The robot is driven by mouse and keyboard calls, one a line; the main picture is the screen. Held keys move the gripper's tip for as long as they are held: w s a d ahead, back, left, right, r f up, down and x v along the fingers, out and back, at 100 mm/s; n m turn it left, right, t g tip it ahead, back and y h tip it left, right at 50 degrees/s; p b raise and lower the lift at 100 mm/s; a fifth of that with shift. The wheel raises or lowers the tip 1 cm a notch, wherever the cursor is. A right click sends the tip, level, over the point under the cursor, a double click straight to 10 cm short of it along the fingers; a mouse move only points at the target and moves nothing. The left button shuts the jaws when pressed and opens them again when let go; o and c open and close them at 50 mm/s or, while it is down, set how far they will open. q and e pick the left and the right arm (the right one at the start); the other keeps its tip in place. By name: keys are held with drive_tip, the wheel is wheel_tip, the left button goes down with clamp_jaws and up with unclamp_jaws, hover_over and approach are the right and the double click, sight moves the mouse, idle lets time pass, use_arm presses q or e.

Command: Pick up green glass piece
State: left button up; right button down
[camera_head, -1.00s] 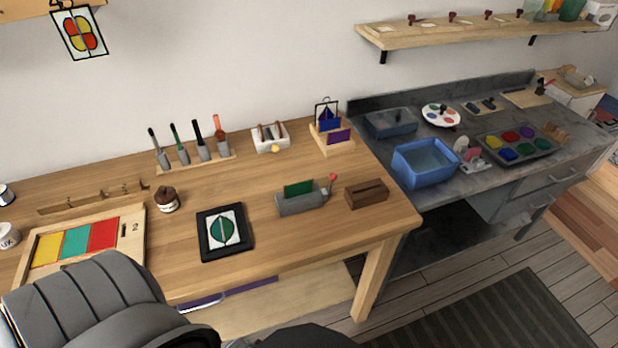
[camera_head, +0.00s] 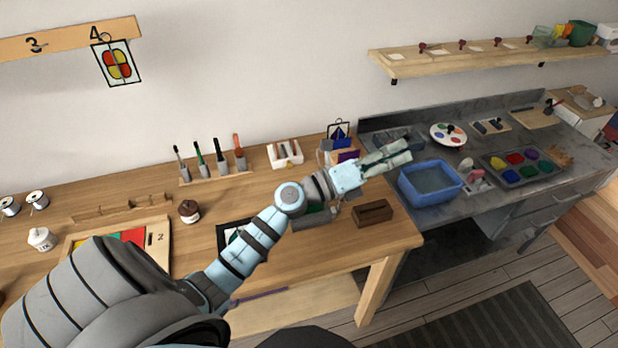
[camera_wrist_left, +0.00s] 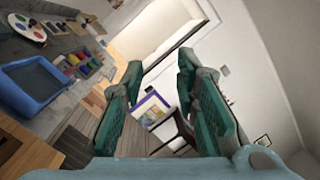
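A green glass piece (camera_head: 316,208) stands in a grey block (camera_head: 314,221) on the wooden table; my left arm passes in front and hides most of it. My left gripper (camera_head: 406,152) is beyond it to the right, raised near the blue basin, and points right. In the left wrist view the gripper's two teal-padded fingers (camera_wrist_left: 160,66) are apart with nothing between them. The green piece does not show in that view. My right gripper is in neither view.
A brown slotted block (camera_head: 373,213) sits right of the grey block. A blue basin (camera_head: 430,183) and a tray of coloured pieces (camera_head: 522,167) stand on the grey counter. A rack of upright tools (camera_head: 210,165) is at the back. A dark framed panel (camera_head: 228,238) is partly covered by my arm.

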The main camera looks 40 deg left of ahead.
use_arm(q)
drive_tip(key=a+f+m+g+y, duration=0.3)
drive_tip(key=a+f+m+g, duration=0.2)
drive_tip(key=f+m+g, duration=0.55)
drive_tip(key=s+a+g+y, duration=0.3)
drive_tip(key=a, duration=0.4)
drive_tip(key=s+a+g+y, duration=0.3)
drive_tip(key=a, duration=0.4)
drive_tip(key=shift+m, duration=0.45)
drive_tip(key=f+b, duration=0.6)
drive_tip(key=d+f+b, duration=0.1)
drive_tip(key=f+b, duration=0.2)
drive_tip(key=shift+w+d+f, duration=0.1)
drive_tip(key=shift+w+f, duration=0.1)
drive_tip(key=shift+f, duration=0.05)
drive_tip(key=shift+w+f+b, duration=0.15)
drive_tip(key=shift+f+b, duration=0.15)
drive_tip(key=shift+b, duration=0.05)
drive_tip(key=f+b, duration=0.1)
drive_tip(key=f, duration=0.2)
drive_tip(key=shift+w+d+f+b, duration=0.2)
drive_tip(key=shift+w+b, duration=0.15)
drive_tip(key=shift+w+d+f, duration=0.1)
drive_tip(key=shift+w+f, duration=0.05)
drive_tip(key=shift+f, duration=0.15)
clamp_jaws()
